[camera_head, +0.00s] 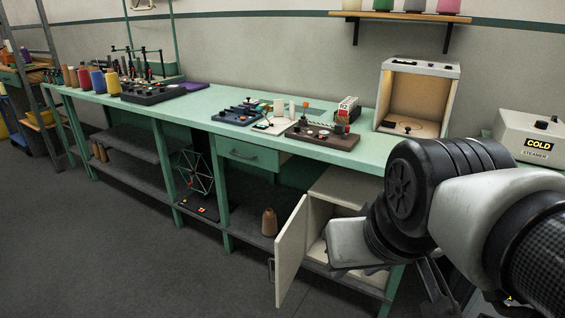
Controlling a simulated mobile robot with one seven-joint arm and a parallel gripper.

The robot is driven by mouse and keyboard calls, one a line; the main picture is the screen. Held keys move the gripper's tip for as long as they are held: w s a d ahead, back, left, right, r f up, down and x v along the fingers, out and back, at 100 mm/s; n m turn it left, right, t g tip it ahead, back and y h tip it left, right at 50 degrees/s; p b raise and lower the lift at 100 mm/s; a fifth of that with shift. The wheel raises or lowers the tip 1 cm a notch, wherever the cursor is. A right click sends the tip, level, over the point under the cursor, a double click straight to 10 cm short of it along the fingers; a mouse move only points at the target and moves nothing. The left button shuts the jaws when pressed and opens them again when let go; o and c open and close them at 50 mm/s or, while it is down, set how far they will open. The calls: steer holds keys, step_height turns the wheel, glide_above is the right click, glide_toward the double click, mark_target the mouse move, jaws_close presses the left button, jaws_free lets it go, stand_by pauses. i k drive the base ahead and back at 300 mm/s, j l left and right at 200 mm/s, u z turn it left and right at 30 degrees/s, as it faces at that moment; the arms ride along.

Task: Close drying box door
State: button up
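The drying box appears to be the pale cabinet (335,189) on the lower shelf under the right part of the green bench. Its cream door (291,253) stands wide open, swung out past the bench front, with a dark handle (271,270) on its outer left face. Part of the pale interior shows right of the door; my arm hides the rest. My arm reaches in from the right, and its grey-white link overlaps the cabinet opening in the picture. The fingers of my gripper cannot be made out clearly, and contact with the door cannot be told.
The green bench (220,100) carries a dark tool board (322,137), an open-fronted box (417,97) and several thread cones. A steamer (530,138) stands at right. A brown cone (269,222) stands on the lower shelf left of the door. Floor at front left is clear.

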mark_target(288, 245)
steer(key=i+j+z, duration=0.3)
steer(key=z, duration=0.2)
steer(key=i+j+z, duration=0.2)
steer(key=j+z, duration=0.25)
steer(key=i+j, duration=0.1)
steer(key=j, duration=0.3)
steer(key=i+j+z, duration=0.15)
steer(key=j, duration=0.6)
steer(key=k+j, duration=0.25)
steer(key=j, duration=0.15)
steer(key=i+l, duration=0.1)
steer(key=l, duration=0.55)
steer(key=i, duration=0.05)
